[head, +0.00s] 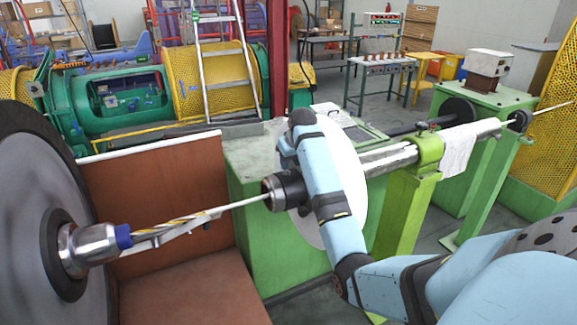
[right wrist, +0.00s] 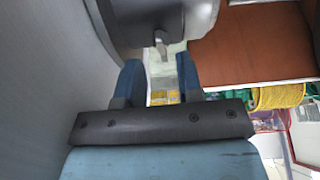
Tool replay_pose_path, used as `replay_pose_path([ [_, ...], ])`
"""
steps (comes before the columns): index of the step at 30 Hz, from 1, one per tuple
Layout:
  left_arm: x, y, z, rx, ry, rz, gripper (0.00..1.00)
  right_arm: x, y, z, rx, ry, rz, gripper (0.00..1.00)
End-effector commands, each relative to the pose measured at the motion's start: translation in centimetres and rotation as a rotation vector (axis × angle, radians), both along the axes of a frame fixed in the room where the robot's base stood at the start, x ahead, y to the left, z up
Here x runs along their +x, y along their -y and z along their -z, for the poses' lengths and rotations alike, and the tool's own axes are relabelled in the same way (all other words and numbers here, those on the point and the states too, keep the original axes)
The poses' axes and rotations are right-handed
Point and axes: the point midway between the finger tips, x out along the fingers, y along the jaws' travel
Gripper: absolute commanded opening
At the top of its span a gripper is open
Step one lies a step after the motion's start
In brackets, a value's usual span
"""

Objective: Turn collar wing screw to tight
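The collar (head: 287,190) is a dark ring with a metal face, at the end of the long shaft in the middle of the head view. In the right wrist view the round grey collar (right wrist: 178,18) is at the top. The wing screw (right wrist: 162,44) shows there as a small grey tab below the collar. My right gripper (right wrist: 158,65) is open, its two blue fingers apart. The tab lies in line with the gap, near the fingertips; I cannot tell whether it touches them. In the head view my right arm hides the wing screw and most of the gripper. My left gripper is not in view.
A strand (head: 235,205) runs from the collar to a silver nozzle (head: 90,247) on a big grey disc (head: 30,200). A white disc (head: 343,180) stands close behind my arm. A brown panel (head: 165,190) and green stands (head: 405,205) flank the shaft.

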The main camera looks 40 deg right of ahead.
Motion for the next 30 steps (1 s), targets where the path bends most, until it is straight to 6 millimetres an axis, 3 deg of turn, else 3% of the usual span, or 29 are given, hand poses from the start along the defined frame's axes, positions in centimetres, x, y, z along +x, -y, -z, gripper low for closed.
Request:
replay_pose_path([
  [7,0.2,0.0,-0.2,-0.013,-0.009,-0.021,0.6,1.2,0.3,2.9,0.001,-0.002,0.0,0.34],
  [18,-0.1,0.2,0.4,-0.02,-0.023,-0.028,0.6,1.4,0.3,3.5,0.0,0.0,0.0,0.34],
  [23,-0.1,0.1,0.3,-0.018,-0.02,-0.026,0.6,1.4,0.3,3.5,0.0,0.0,0.0,0.0],
  [30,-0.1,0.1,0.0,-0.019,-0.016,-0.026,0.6,1.4,0.3,3.5,-0.001,0.001,0.004,0.0],
])
